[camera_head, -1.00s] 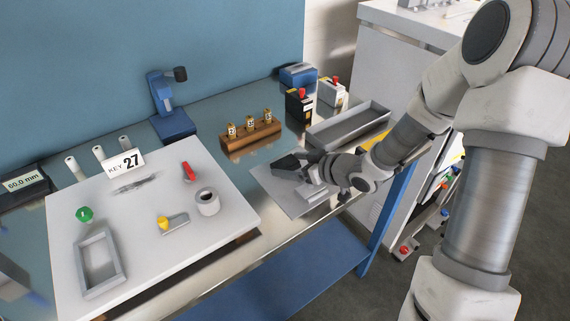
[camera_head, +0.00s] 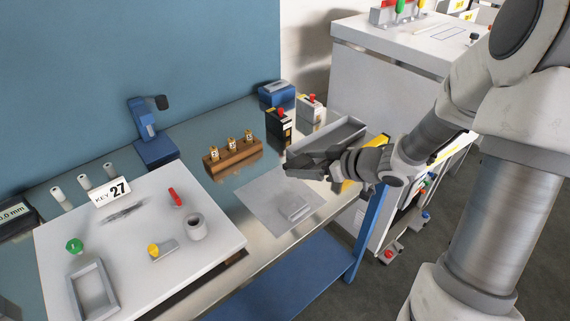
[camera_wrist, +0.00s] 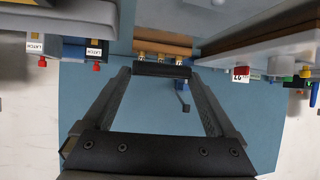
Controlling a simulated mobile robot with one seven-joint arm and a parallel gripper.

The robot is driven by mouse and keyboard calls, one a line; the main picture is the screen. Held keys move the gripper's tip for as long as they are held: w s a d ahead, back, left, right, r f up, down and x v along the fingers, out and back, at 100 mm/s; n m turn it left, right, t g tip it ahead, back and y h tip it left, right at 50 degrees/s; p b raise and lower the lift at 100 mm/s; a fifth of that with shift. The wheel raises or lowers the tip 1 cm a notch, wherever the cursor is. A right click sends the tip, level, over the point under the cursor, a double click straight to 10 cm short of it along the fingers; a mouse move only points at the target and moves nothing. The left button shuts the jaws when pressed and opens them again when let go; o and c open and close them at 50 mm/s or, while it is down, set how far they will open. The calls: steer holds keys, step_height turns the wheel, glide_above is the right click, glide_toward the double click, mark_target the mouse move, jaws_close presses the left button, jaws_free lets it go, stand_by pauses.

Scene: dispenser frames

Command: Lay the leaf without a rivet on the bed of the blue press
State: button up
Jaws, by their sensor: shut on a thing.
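The blue press (camera_head: 155,148), with an upright post and a dark round head, stands at the back of the bench. It also shows upside down in the wrist view (camera_wrist: 182,87). My gripper (camera_head: 300,162) is in the air to the right of the press, above the far part of a grey sheet. Thin metal pieces (camera_head: 122,213) lie on the white board near the KEY 27 sign. I cannot tell whether they have rivets.
A wooden block (camera_head: 232,160) with three brass cylinders stands between press and gripper. Two red-topped boxes and a grey tray (camera_head: 325,140) are behind the gripper. The grey sheet (camera_head: 265,205) carries a pale flat bar (camera_head: 300,213). The white board (camera_head: 215,245) fills the left front.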

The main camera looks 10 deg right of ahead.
step_height(320, 180, up, 6)
steer(key=w+d+m+t+h, duration=0.1)
steer(key=d+m+t+h, duration=0.1)
steer(key=m+t+h, duration=0.1)
steer(key=shift+w+d+f+m+h+p, duration=0.35)
steer(key=shift+m+h, duration=0.55)
steer(key=shift+m, duration=0.3)
steer(key=shift+r, duration=0.1)
steer(key=shift+a, duration=0.25)
